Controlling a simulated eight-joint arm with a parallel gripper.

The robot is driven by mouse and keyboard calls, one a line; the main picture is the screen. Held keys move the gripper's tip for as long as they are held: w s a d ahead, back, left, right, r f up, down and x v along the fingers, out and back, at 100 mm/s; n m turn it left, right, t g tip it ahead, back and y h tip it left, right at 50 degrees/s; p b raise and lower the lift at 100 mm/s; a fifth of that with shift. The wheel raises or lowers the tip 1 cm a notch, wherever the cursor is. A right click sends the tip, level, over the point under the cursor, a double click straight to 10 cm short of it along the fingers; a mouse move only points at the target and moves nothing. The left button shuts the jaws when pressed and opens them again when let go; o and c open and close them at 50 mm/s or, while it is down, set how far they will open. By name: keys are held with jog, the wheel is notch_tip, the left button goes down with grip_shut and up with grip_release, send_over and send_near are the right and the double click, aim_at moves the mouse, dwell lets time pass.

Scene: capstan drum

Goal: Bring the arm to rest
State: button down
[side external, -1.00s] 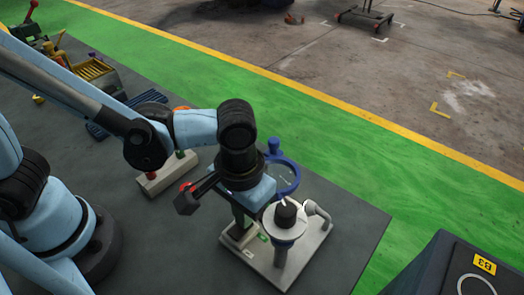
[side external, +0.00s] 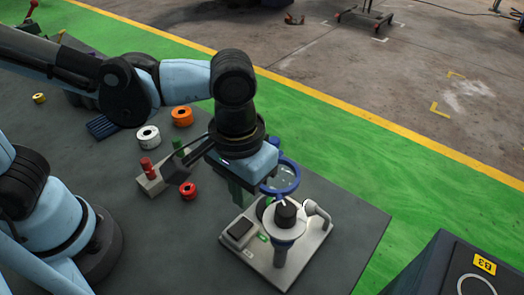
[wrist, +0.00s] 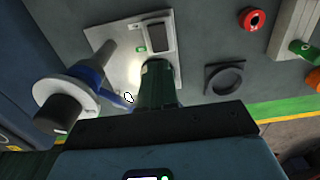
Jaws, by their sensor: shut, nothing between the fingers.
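My gripper (side external: 240,198) hangs beside and above the left part of the capstan unit in the side view, its dark green fingers partly hidden by the wrist. In the wrist view my gripper (wrist: 156,70) shows its fingers together with nothing held. The capstan unit has a pale base plate (side external: 262,262), a white disc with a black knob (side external: 286,212) on a grey post, and a crank-like pipe (side external: 317,208). In the wrist view the black knob and white disc (wrist: 62,112) are at the left, apart from the fingers. A dark rectangular pad (wrist: 160,38) lies on the plate.
A blue ring (side external: 283,190) stands behind the drum, close to my wrist. Left of it are a block with a red peg (side external: 148,167), a red ring (side external: 188,190), a white ring (side external: 148,137) and an orange ring (side external: 182,116). The table front is clear.

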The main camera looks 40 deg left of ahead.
jog(key=shift+r, duration=0.35)
jog(key=w+a+r+t, duration=0.1)
jog(key=w+a+t, duration=0.1)
jog(key=a, duration=0.8)
jog(key=w+a+r+t, duration=0.2)
jog(key=a+t, duration=0.3)
jog(key=a, duration=0.5)
jog(key=shift+w+a, duration=0.4)
jog(key=shift+w, duration=0.35)
jog(key=c, duration=1.8)
grip_release()
jog(key=shift+c, duration=0.2)
